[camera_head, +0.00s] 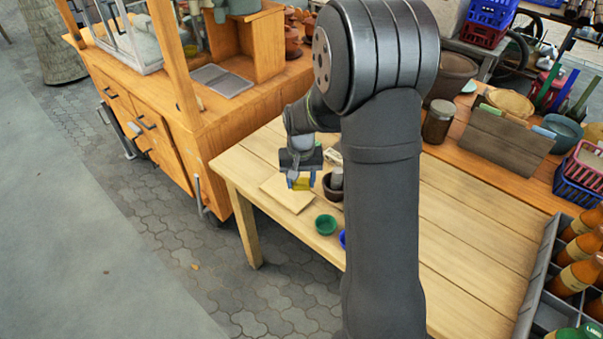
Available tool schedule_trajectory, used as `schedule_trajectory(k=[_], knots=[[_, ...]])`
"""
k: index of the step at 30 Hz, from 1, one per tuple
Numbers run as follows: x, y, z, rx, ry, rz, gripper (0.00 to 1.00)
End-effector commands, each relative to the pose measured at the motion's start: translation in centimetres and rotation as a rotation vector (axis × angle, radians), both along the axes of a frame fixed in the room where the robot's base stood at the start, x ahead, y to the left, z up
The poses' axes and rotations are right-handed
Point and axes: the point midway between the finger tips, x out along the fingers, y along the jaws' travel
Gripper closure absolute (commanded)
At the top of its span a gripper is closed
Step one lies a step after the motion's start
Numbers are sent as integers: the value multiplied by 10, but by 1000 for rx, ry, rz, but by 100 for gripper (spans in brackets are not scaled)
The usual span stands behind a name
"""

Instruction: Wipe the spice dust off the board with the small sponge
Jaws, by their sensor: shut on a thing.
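The board (283,199) is a pale, thin square lying on the wooden table at its left side. My gripper (300,184) is over the board's upper right part, pointing down. It is shut on the small yellow sponge (302,183), which shows between the blue-grey fingers. I cannot tell whether the sponge touches the board. No spice dust can be made out on the visible part of the board; the gripper hides some of it.
A dark clay mortar (330,190) stands just right of the gripper. A green bowl (326,224) sits near the table's front edge, with a blue item (342,238) partly hidden by my arm. A crate of bottles (545,285) is at the far right.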

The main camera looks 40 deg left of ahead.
Motion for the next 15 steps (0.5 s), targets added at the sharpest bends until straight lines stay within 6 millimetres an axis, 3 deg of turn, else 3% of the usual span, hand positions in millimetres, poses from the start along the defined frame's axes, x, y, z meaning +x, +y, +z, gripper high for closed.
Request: schedule_trajectory(k=[15], knots=[[0, 0, -48, -1, 1, 0, 72]])
